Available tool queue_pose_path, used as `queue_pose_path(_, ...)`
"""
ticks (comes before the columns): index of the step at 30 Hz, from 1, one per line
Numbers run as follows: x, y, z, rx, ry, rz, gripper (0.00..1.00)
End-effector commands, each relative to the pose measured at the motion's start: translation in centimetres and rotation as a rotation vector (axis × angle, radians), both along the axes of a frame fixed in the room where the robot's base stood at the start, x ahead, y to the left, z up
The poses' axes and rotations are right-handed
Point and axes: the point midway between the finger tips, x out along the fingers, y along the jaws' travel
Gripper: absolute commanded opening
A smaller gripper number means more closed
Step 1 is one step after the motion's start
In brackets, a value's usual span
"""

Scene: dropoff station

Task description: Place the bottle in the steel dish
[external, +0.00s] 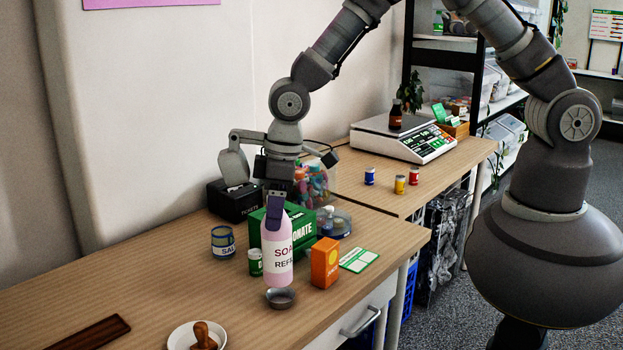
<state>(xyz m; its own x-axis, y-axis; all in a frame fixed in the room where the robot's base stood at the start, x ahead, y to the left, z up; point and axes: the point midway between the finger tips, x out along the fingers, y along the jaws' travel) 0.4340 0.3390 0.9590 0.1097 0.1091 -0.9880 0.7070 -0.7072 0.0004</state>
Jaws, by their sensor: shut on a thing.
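A pink bottle (277,255) with a white label reading "SOAP REFILL" in part hangs upright from my gripper (275,212). My gripper points down and is shut on the top of the bottle. The small steel dish (281,299) sits on the wooden table directly below the bottle in the picture. The bottle's base overlaps the dish's back rim in this view. I cannot tell whether the bottle touches the dish or is just above it.
An orange carton (325,263) stands close right of the dish. A green can (255,262), a blue jar (223,242) and a green donation box (299,232) stand behind. A white plate (180,337) with a brown stamp lies at front left. Bare table (120,285) stretches left.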

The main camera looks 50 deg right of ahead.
Motion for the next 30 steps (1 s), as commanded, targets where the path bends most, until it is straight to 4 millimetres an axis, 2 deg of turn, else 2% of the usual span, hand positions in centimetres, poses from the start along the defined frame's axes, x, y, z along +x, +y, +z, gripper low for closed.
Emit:
queue_pose_path(1, -0.2, -0.1, -1.4, -0.005, 0.005, 0.000, 0.00)
queue_pose_path(4, -0.2, -0.2, -3.0, -0.005, 0.005, 0.000, 0.00)
queue_pose_path(16, -0.2, -0.2, -3.5, -0.003, 0.003, 0.000, 0.00)
queue_pose_path(17, -0.2, -0.2, -3.6, -0.004, 0.004, 0.000, 0.60)
queue_pose_path(20, -0.2, -0.2, -3.5, -0.004, 0.004, 0.000, 0.83)
queue_pose_path(30, -0.2, -0.2, -3.1, -0.004, 0.004, 0.000, 0.84)
